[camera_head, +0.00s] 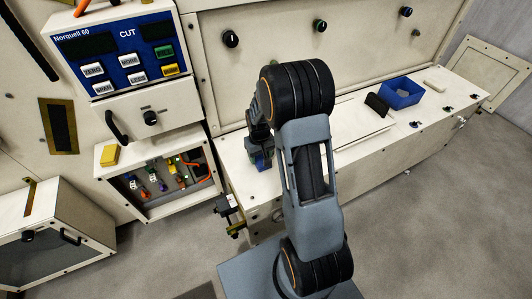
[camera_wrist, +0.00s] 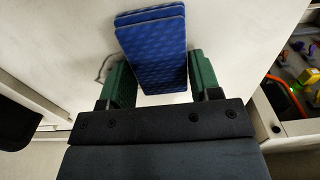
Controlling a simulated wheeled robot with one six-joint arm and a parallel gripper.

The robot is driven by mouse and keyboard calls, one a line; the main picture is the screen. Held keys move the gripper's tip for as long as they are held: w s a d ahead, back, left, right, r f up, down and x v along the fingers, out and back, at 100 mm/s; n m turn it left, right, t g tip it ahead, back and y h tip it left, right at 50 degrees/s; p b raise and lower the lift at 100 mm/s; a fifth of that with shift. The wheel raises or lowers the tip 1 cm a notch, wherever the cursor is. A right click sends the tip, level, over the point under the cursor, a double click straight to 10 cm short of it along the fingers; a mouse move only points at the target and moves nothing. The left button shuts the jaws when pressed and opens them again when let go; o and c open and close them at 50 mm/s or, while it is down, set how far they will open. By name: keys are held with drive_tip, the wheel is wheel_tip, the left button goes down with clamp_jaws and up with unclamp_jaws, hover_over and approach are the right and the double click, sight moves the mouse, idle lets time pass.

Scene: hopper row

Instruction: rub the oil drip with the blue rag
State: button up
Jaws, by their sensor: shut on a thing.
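The blue rag (camera_wrist: 152,48) is a folded, patterned pad between the two green fingers of my gripper (camera_wrist: 160,82) in the wrist view. The gripper is shut on it, and the rag reaches out past the fingertips over a pale surface. I cannot tell whether the rag touches that surface. In the head view a bit of the rag (camera_head: 262,161) shows below my gripper, at the left end of the white bench (camera_head: 345,133); my arm hides much of this area. A faint grey curved mark (camera_wrist: 104,66) lies left of the left finger; I cannot tell if it is the oil drip.
A blue bin (camera_head: 401,93), a black object (camera_head: 377,105) and a pale block (camera_head: 434,86) stand farther right on the bench. Left of the bench is an open box with cables (camera_head: 165,180), with a yellow block (camera_head: 109,155) on top, below a control panel (camera_head: 118,58).

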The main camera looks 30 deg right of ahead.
drive_tip(key=shift+w+d+r, duration=0.1)
drive_tip(key=shift+d, duration=1.05)
drive_tip(key=shift+d+r, duration=0.1)
drive_tip(key=shift+d, duration=1.05)
drive_tip(key=shift+d+f, duration=0.15)
drive_tip(key=shift+d, duration=1.5)
drive_tip(key=shift+a+f, duration=0.2)
drive_tip(key=shift+a, duration=2.1)
drive_tip(key=shift+r, duration=0.1)
